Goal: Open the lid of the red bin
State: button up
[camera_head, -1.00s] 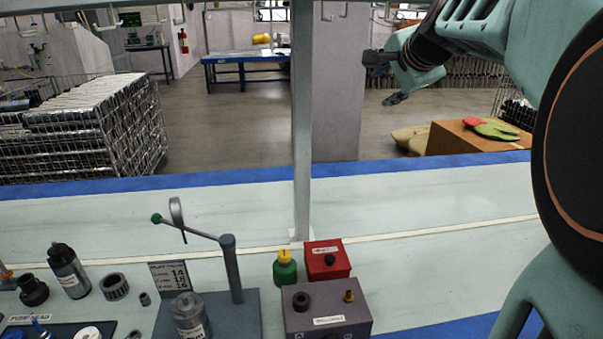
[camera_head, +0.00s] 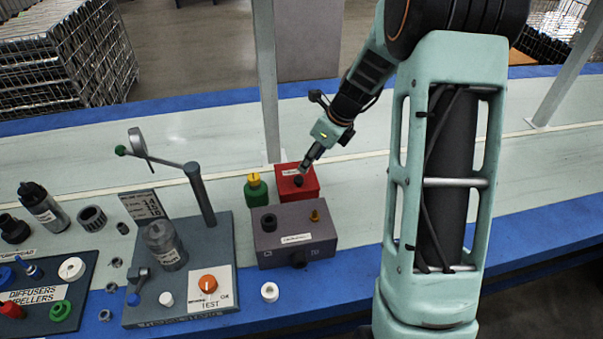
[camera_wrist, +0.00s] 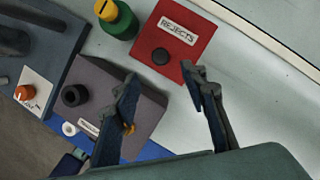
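The red bin (camera_head: 310,189) stands on the bench just behind a dark grey box. Its lid is on, with a black knob (camera_head: 298,181) on top; in the wrist view the red bin (camera_wrist: 184,52) bears a "REJECTS" label and its black knob (camera_wrist: 160,56) shows clearly. My gripper (camera_head: 304,165) is above the bin, close to the knob in the head view. In the wrist view my gripper (camera_wrist: 160,74) is open and empty, its fingers spread apart, with the knob seen just beyond and between the fingertips. The exact height over the knob cannot be told.
A green bottle with a yellow cap (camera_head: 255,190) stands just left of the bin. The dark grey box (camera_head: 280,246) with knobs is in front. A test stand with a lever (camera_head: 199,195) is further left. A thin post (camera_head: 267,90) rises behind. Bench right of the bin is clear.

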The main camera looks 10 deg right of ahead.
aim_at(299, 179)
jog(key=b+x, duration=0.1)
jog(key=x, duration=0.8)
jog(key=shift+w+f, duration=0.1)
jog(key=shift+f, duration=0.05)
grip_shut()
